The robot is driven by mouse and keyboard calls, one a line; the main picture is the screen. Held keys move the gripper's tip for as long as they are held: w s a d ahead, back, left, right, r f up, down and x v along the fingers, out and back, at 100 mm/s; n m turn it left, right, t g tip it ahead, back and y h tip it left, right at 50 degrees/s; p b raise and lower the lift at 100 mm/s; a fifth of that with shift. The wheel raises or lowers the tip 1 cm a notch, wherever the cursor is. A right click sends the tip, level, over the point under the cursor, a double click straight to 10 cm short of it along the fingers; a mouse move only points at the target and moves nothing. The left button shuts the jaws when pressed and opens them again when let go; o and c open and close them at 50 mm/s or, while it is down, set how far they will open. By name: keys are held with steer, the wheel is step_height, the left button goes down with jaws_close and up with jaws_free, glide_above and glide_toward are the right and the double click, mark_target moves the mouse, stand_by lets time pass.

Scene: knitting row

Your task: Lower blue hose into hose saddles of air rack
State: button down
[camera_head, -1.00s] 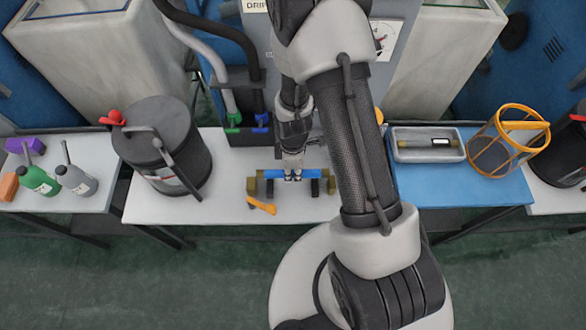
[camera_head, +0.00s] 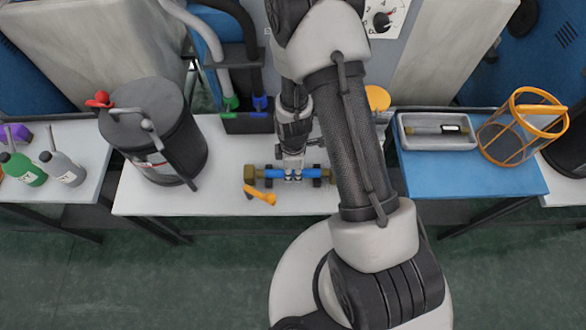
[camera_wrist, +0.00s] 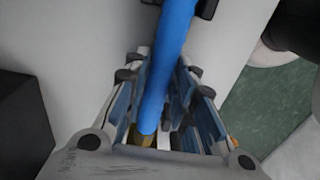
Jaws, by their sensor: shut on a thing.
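The blue hose (camera_head: 274,174) lies level, left to right, with a brass fitting (camera_head: 250,173) at its left end. My gripper (camera_head: 292,175) points down from above and is shut on the middle of the hose. Black saddle pieces (camera_head: 268,182) show just under and behind the hose, left and right of my gripper. I cannot tell whether the hose touches them. In the wrist view the blue hose (camera_wrist: 166,62) runs between my fingers, with brass at its lower end. The fingers hide part of the hose, and my arm link stands close to its right end.
An orange-handled part (camera_head: 260,194) lies just in front of the hose on the white table (camera_head: 210,203). A dark drum (camera_head: 150,135) stands at left. A grey tray (camera_head: 437,143) and an orange-rimmed basket (camera_head: 518,135) are on the blue table at right. Hoses hang behind.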

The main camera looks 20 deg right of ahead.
steer(key=c, duration=1.2)
jaws_free()
steer(key=shift+c, duration=0.2)
steer(key=shift+o, duration=0.2)
steer(key=o, duration=0.6)
steer(key=shift+c, duration=0.2)
steer(key=shift+r+p, duration=3.4)
steer(key=shift+r, duration=1.15)
